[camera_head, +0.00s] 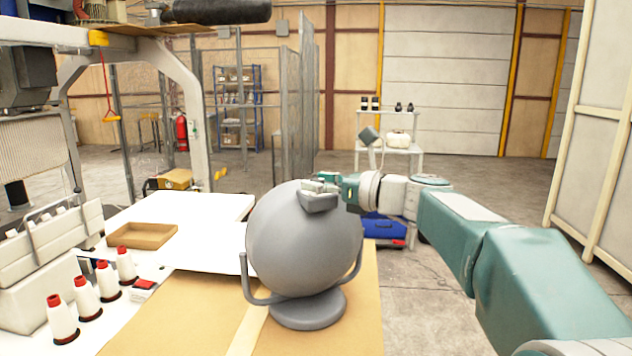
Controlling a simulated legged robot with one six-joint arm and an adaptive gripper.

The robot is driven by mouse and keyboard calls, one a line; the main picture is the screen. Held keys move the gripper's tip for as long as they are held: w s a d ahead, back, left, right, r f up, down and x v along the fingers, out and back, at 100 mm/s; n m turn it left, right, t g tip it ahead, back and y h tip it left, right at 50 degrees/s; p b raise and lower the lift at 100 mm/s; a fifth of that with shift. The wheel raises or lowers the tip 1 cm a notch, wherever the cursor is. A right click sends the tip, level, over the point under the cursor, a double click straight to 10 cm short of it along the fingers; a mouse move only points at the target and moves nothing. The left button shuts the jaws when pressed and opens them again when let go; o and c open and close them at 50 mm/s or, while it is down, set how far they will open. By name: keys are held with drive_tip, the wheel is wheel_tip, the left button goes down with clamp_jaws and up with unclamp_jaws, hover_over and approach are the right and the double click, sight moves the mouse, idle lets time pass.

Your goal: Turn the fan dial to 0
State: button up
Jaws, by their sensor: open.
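A large grey round fan (303,238) stands on a round base (308,308) in a U-shaped stand on the tan table top. Its rounded back faces my camera. A small grey housing (319,203) juts from its upper right. My gripper (318,186) is at the top of the fan, right at this housing, reaching in from the right. Its fingers look apart. I cannot tell whether they touch the housing. The dial itself and its setting cannot be made out, as the gripper covers that spot.
A shallow brown tray (141,235) lies on the white table at left. Several white spools with red tops (86,300) stand near the left front. A blue box (384,227) is on the floor behind my arm. The tan table top (190,315) left of the fan is clear.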

drive_tip(key=v, duration=1.1)
drive_tip(key=shift+d, duration=0.25)
drive_tip(key=shift+s+f, duration=0.1)
drive_tip(key=s+a+f+n+g+h, duration=0.45)
drive_tip(key=s+f+n+h, duration=0.25)
drive_tip(key=s+f+n, duration=0.5)
drive_tip(key=s+d+f+n+h, duration=0.3)
drive_tip(key=s+f+n+h, duration=0.1)
drive_tip(key=s+f+n, duration=0.2)
drive_tip(key=s+d+f+n+h, duration=0.3)
drive_tip(key=s+f+n, duration=0.3)
drive_tip(key=s, duration=0.2)
drive_tip(key=shift+f+n+h, duration=0.3)
drive_tip(key=shift+h, duration=0.2)
